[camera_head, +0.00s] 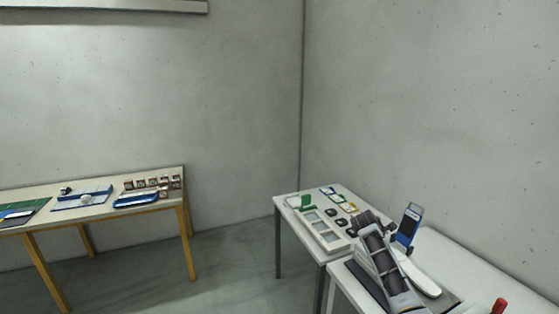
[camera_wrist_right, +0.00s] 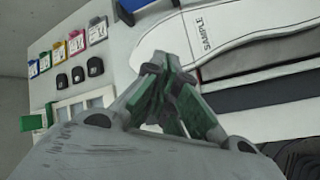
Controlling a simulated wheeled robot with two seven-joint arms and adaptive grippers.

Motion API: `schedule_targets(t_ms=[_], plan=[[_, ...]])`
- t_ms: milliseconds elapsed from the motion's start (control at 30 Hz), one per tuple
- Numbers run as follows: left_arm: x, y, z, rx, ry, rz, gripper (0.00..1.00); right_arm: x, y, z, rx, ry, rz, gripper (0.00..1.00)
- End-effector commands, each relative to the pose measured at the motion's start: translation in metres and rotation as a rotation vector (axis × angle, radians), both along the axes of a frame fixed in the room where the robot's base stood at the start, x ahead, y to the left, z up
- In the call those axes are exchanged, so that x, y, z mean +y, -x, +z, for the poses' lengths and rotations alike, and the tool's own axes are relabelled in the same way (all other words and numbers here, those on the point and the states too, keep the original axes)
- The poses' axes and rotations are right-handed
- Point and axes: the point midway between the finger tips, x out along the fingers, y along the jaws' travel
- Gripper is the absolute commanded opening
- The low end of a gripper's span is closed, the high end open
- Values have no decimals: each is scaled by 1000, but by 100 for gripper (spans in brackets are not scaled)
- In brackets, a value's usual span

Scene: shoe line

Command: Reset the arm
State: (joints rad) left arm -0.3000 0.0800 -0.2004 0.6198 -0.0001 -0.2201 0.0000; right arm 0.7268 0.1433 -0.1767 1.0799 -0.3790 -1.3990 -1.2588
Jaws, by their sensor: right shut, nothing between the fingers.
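My right gripper (camera_wrist_right: 170,72) is shut and empty in the right wrist view, its green-padded fingers close together. It is over or near the side table, in front of a white sole marked SAMPLE (camera_wrist_right: 215,45). I cannot tell its exact height above the surface. In the head view a grey and black jointed form, apparently my right arm, covers part of the near table, and its fingertips are hard to make out. The white sole (camera_head: 422,278) lies just right of it. My left gripper is not in view.
A phone on a stand (camera_head: 409,224) stands upright close behind the arm. A white frame tray (camera_head: 322,230), coloured tags (camera_wrist_right: 74,44) and small black pieces (camera_wrist_right: 78,74) lie on the far table. A wooden-legged table (camera_head: 160,180) with blue trays stands left; floor between is clear.

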Motion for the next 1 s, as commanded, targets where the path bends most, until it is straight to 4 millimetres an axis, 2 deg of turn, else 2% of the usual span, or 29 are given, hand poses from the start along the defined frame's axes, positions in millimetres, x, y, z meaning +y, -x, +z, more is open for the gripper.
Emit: schedule_targets(t_ms=[100, 500, 1000], plan=[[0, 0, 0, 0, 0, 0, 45, 11, 17, -20, -23, -48, -32, 0], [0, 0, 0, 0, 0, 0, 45, 45, 80, -70, -99, -214, -158, 0], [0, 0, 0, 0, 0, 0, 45, 85, 171, -110, -166, -421, -337, 0]])
